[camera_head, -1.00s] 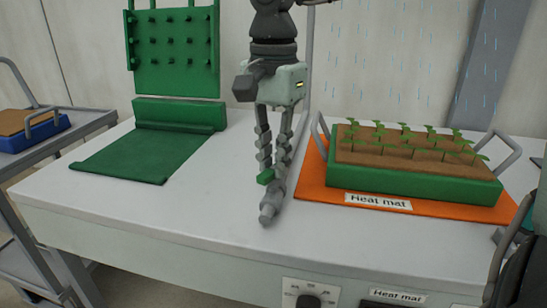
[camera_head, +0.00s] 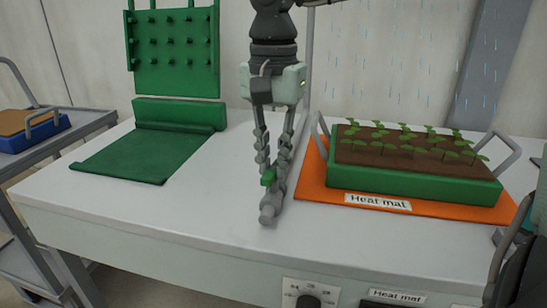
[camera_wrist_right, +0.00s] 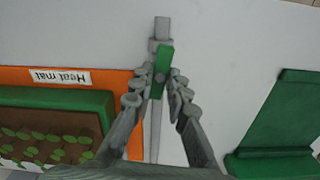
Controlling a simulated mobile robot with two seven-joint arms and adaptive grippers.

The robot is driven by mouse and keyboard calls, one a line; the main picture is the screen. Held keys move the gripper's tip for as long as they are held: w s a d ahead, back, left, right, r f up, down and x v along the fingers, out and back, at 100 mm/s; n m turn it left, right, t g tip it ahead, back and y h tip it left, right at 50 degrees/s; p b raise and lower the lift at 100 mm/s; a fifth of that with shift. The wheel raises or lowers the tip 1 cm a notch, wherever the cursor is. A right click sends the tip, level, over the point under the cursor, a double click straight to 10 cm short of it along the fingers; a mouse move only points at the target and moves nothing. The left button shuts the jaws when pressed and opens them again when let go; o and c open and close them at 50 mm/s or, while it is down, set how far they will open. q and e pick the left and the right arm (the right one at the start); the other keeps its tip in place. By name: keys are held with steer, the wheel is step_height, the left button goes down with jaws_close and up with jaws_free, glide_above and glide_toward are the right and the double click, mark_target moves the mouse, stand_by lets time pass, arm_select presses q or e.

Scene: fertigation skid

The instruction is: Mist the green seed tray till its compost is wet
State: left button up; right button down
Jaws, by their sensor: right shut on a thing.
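The green seed tray (camera_head: 415,186) stands on the orange heat mat at the right in the head view, with seedlings in it. Its compost (camera_head: 385,157) is dark brown all over. The tray also shows at the lower left of the right wrist view (camera_wrist_right: 60,97). My right gripper (camera_head: 270,172) points down over the bench, left of the tray, shut on a small green lever (camera_wrist_right: 162,70) on a grey pipe fitting (camera_head: 268,212). The lever lies nearly in line with the pipe. The fingers partly hide the fitting. My left gripper is not in view.
The orange heat mat (camera_head: 312,180) carries a label. A green pegged panel (camera_head: 175,55) and a flat green mat (camera_head: 122,155) are at the left. A cart with a blue tray (camera_head: 30,137) stands beyond. Blue streaks (camera_head: 425,60) show behind the seed tray.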

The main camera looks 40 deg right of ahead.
mark_target(273, 168)
steer(key=c, duration=1.5)
jaws_free()
step_height(273, 168, up, 12)
steer(key=shift+r, duration=0.1)
